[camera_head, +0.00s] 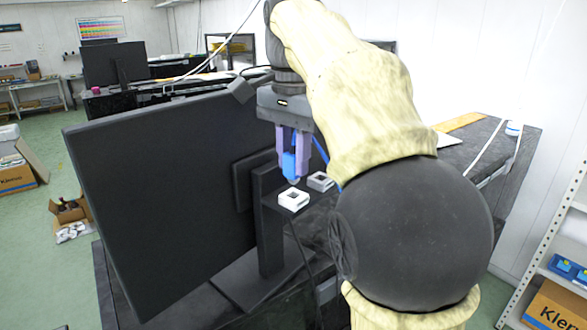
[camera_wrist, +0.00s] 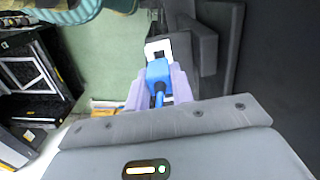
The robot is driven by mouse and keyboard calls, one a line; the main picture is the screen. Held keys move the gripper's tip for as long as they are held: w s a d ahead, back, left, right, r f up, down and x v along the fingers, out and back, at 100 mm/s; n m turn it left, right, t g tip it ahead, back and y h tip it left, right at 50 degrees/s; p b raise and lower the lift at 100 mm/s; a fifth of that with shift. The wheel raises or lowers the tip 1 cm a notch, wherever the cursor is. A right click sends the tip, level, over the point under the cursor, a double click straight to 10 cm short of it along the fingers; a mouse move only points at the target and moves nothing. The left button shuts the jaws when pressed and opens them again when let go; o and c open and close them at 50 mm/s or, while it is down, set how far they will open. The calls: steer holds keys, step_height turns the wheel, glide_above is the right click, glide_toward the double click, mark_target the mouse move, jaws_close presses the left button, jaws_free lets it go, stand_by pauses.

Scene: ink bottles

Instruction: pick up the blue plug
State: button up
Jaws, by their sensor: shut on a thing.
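The blue plug (camera_head: 289,165) is between the two purple fingers of my gripper (camera_head: 293,160), which is shut on it. In the wrist view the plug (camera_wrist: 157,72) is a blue block with a blue cable running from it toward the camera, and the fingers of my gripper (camera_wrist: 158,90) lie on both sides of it. The plug is above a white square socket piece (camera_head: 294,199); this piece also shows just beyond the plug in the wrist view (camera_wrist: 158,46). I cannot tell whether the plug touches it.
A large black monitor (camera_head: 160,190) on a stand is left of my gripper. A second, greyer square piece (camera_head: 321,181) is right of the white one. A dark table (camera_head: 485,140) is behind my arm. Shelves (camera_head: 560,240) stand at the right.

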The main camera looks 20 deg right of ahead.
mark_target(294, 153)
step_height(294, 153, up, 6)
steer(key=p, duration=0.3)
steer(key=shift+r, duration=0.25)
steer(key=shift+f, duration=0.1)
stand_by(0.6)
